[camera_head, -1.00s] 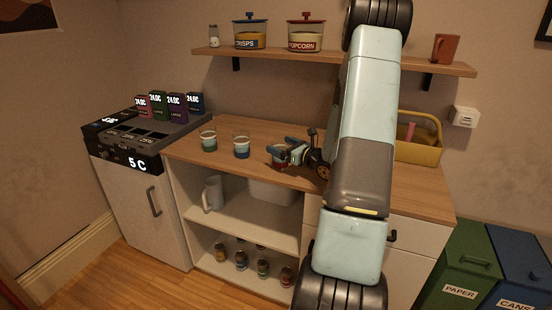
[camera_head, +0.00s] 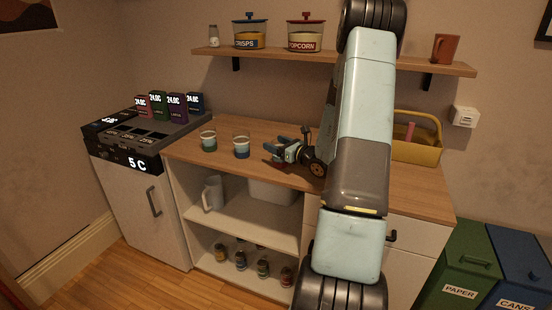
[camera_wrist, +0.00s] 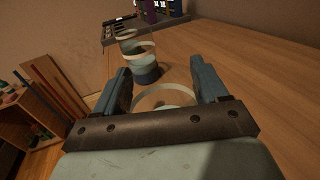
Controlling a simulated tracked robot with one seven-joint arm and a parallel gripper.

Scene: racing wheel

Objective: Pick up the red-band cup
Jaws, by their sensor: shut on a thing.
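The red-band cup (camera_head: 278,164) is on the right of the row of cups, at the front of the wooden counter. My gripper covers most of it, and only a dark red patch shows below the fingers. My gripper (camera_head: 279,148) has its blue-grey fingers around the cup and is shut on it. In the wrist view the cup's pale rim (camera_wrist: 165,92) sits between the two fingers (camera_wrist: 160,88), close to the palm. I cannot tell whether its base touches the counter.
A blue-band cup (camera_head: 241,146) and a green-band cup (camera_head: 208,141) stand to the left on the counter (camera_head: 262,128). A yellow caddy (camera_head: 420,150) stands at the right behind my arm. A wall shelf (camera_head: 280,56) with jars hangs above. A dispenser machine (camera_head: 130,135) stands at the left.

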